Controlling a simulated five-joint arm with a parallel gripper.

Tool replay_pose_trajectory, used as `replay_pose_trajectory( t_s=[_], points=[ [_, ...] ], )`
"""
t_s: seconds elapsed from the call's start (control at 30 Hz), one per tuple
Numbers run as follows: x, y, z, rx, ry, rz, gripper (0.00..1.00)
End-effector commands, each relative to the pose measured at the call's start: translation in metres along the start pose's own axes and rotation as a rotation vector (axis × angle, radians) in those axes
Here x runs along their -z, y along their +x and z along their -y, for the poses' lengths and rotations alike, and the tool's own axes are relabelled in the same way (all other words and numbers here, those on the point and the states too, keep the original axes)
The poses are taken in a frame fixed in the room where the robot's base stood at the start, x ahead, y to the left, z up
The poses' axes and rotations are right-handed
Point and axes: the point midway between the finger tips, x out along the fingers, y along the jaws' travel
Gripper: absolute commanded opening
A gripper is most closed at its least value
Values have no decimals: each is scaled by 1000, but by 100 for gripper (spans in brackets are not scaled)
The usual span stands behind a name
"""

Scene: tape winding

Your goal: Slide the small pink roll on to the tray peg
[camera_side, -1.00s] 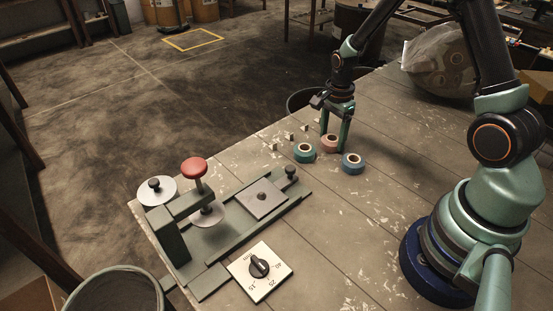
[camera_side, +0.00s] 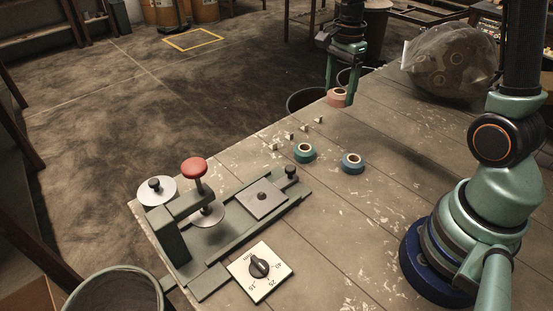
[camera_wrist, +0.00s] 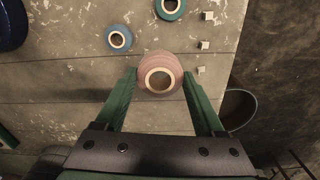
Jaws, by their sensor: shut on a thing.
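The small pink roll (camera_side: 337,97) is held up above the far edge of the table. My gripper (camera_side: 341,88) is shut on it. In the wrist view the pink roll (camera_wrist: 160,76) sits between the two green fingers of my gripper (camera_wrist: 160,85), its hole facing the camera. The tray (camera_side: 262,199) is a pale square plate on the green slide of the press, with a short dark peg (camera_side: 262,195) at its middle. The peg is bare. The tray is out of the wrist view.
A green roll (camera_side: 305,152) and a blue roll (camera_side: 352,163) stand on the table near several small pale cubes (camera_side: 290,136). The press has a red knob (camera_side: 194,168) and a dial plate (camera_side: 260,270) in front. Dark bins (camera_side: 305,101) stand beyond the table edge.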

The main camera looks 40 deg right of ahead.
Motion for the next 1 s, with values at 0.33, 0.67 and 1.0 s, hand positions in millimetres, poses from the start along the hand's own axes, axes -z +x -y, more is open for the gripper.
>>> replay_pose_trajectory(
  t_s=[0.33,0.67,1.0],
  points=[
    [-2,-52,1,1,-5,0,16],
    [-90,-19,6,-6,-176,0,16],
    [-216,37,-27,-4,-424,0,16]
  ],
)
